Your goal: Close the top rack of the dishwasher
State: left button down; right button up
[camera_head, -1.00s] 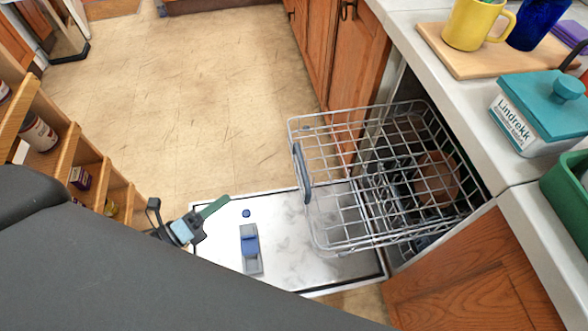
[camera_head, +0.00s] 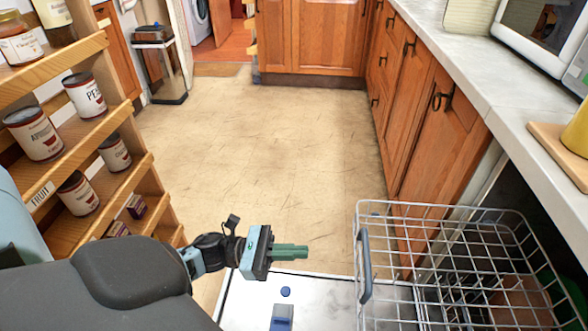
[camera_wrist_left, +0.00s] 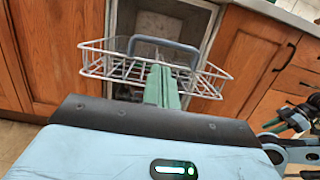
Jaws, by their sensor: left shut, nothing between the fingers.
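The top rack (camera_head: 470,255) of the dishwasher is a grey wire basket with a grey-blue handle (camera_head: 365,265) on its front. It is pulled out over the lowered door (camera_head: 335,295). My left gripper (camera_head: 290,252) is shut and empty, left of the handle and apart from it in the head view, fingers pointing right. In the left wrist view, the green fingers (camera_wrist_left: 162,88) point toward the rack (camera_wrist_left: 110,60) and overlap its front in the picture; contact cannot be told. The handle (camera_wrist_left: 165,45) shows beyond them.
Shelves with cans (camera_head: 35,135) stand on the left. Wooden cabinets (camera_head: 425,130) and a countertop (camera_head: 470,70) run along the right. The floor (camera_head: 260,150) between is clear. A blue-grey dispenser (camera_head: 282,318) is on the door's inner face.

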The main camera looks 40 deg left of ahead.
pick_arm(q)
jog(key=p+x, duration=0.1)
jog(key=x, duration=0.9)
jog(key=shift+w+d, duration=0.2)
jog(key=shift+d, duration=0.05)
pick_arm(e)
jog(key=shift+a+r, duration=0.2)
jog(key=shift+r, duration=0.3)
jog(key=shift+w, duration=0.15)
